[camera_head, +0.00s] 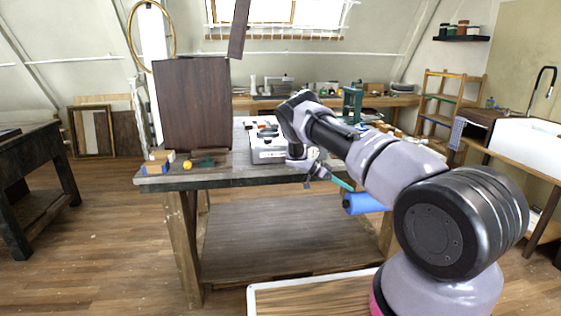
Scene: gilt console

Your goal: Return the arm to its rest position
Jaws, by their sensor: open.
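My arm reaches from the lower right over the right part of the workbench (225,178). My gripper (308,181) points down at the front edge of the bench, just in front of a white tray (268,156) holding small items. The gripper is small in view and partly covered by my wrist; I see nothing between its fingers. A dark wooden cabinet (194,105) stands on the left half of the bench, with a dark panel (238,28) upright above its right side.
Wooden blocks (158,162) and a yellow ball (187,164) lie near the bench's front left edge. A dark table (35,155) stands left, a white sink (530,145) right.

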